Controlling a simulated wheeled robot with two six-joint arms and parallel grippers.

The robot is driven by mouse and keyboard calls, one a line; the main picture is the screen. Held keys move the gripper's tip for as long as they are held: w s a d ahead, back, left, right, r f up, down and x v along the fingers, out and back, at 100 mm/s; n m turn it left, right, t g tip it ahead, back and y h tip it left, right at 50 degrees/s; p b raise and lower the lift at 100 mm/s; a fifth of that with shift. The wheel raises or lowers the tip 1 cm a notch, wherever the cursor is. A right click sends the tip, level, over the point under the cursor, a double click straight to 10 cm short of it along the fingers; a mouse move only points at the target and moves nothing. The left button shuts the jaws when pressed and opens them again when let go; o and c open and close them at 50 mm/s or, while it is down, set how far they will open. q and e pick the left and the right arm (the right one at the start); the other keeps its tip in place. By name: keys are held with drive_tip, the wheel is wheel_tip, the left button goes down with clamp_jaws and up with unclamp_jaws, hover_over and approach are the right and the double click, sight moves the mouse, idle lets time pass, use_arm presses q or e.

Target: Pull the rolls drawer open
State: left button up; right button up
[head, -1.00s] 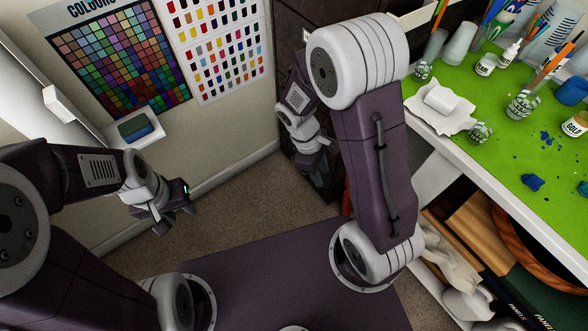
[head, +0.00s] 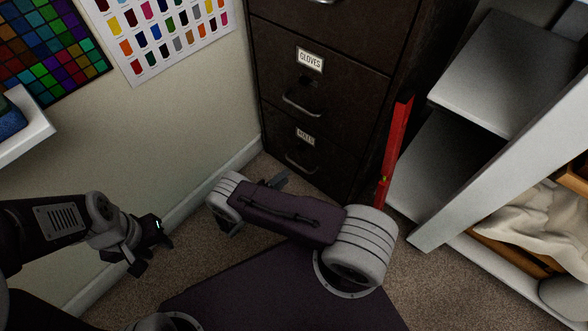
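The rolls drawer (head: 325,165) is the lower front of a dark filing cabinet in the head view, with a small label and a metal bar handle (head: 300,163). Its front looks flush with the cabinet, so it appears closed. My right arm is folded low in front of the cabinet. A dark part that seems to be my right gripper (head: 279,181) shows just below the handle, apart from it in the picture; the arm hides most of it. My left gripper (head: 154,248) is at the lower left, open and empty, away from the cabinet.
The gloves drawer (head: 330,80) sits above, also closed. A red level-like bar (head: 394,155) stands upright at the cabinet's right side. White shelving (head: 500,185) is at the right. The wall is at the left. Some carpet (head: 275,165) is clear before the drawer.

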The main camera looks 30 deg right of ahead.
sight(298, 165)
drive_tip(key=b+x, duration=0.4)
drive_tip(key=x, duration=0.5)
drive_tip(key=shift+s+d, duration=0.1)
clamp_jaws()
idle(1.1)
